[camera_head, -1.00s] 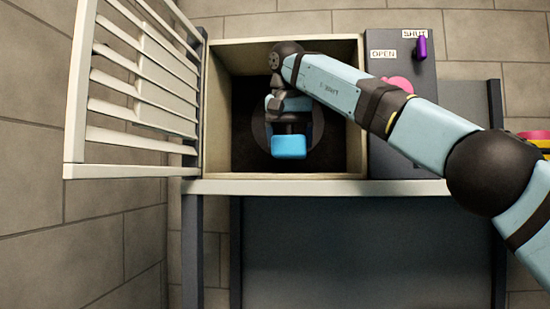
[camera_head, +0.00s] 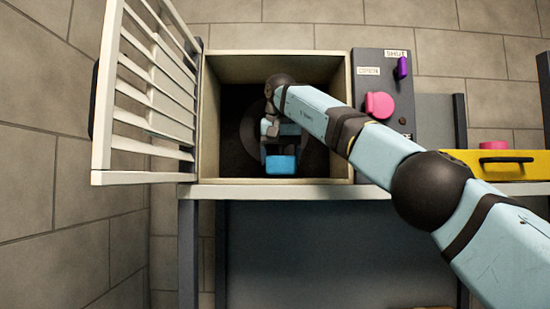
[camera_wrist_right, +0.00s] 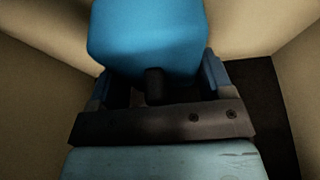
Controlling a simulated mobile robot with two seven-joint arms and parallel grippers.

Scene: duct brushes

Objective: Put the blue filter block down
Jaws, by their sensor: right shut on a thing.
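The blue filter block (camera_head: 281,164) is inside the open duct box (camera_head: 208,120), near the lower edge of its opening. My right gripper (camera_head: 281,151) is shut on the block. In the right wrist view the blue block (camera_wrist_right: 150,35) fills the top middle, beyond the jaws (camera_wrist_right: 155,88), with pale box walls on both sides. Whether the block touches the box floor cannot be told. My left gripper is not in view.
A slatted louvre door (camera_head: 150,110) stands open on the left of the box. To the right is a grey control panel (camera_head: 375,75) with a pink knob (camera_head: 379,105) and purple lever (camera_head: 402,68). A yellow drawer (camera_head: 465,160) with a pink item (camera_head: 493,145) is farther right.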

